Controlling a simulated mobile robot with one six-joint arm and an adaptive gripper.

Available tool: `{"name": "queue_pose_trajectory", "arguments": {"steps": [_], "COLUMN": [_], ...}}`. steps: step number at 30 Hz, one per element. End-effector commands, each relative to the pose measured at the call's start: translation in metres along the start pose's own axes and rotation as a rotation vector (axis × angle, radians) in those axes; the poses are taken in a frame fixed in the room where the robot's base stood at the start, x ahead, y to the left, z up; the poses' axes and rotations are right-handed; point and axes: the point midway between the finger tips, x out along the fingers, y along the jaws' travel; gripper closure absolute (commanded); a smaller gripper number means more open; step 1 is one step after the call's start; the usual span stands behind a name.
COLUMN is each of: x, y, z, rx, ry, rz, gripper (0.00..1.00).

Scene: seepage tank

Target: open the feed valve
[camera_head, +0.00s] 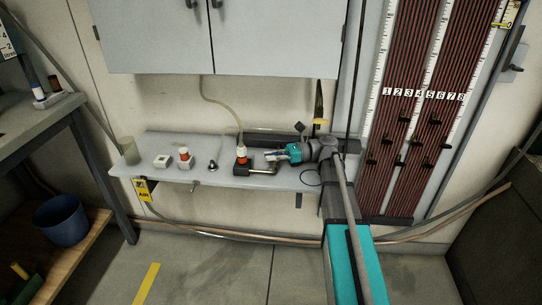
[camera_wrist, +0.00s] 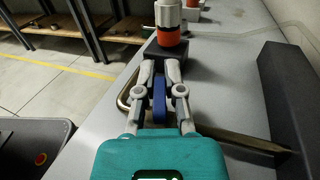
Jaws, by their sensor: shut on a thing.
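My gripper (camera_head: 279,156) reaches in from the right over the grey bench shelf. In the wrist view my gripper (camera_wrist: 159,76) has its two grey fingers closed on the sides of an upright blue handle (camera_wrist: 158,104), which I take to be the feed valve's lever. A brass pipe (camera_wrist: 127,94) bends beside it; this pipe (camera_head: 262,171) also shows in the head view. The fingers hide part of the handle, and the valve body is not clearly visible.
The shelf (camera_head: 215,178) also carries a small white box (camera_head: 162,161), a red-capped white piece (camera_head: 184,154) and a black knob (camera_head: 212,165). A dark bar (camera_wrist: 285,105) lies at the right in the wrist view. A wall cabinet (camera_head: 170,45) hangs above.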

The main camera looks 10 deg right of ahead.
Motion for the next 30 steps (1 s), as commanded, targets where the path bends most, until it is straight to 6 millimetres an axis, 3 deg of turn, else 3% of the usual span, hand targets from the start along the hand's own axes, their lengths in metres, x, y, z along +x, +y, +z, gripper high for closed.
{"name": "queue_pose_trajectory", "arguments": {"steps": [13, 14, 19, 30], "x": [-0.0001, -0.0001, -0.0001, -0.0004], "y": [0.0011, 0.0011, 0.0011, 0.0011], "z": [0.0000, 0.0000, 0.0000, 0.0000], "rx": [0.000, 0.000, 0.000, 0.000], "ry": [0.000, 0.000, 0.000, 0.000], "rz": [0.054, 0.054, 0.054, 0.052], "gripper": [1.00, 0.87, 0.55, 0.53]}}
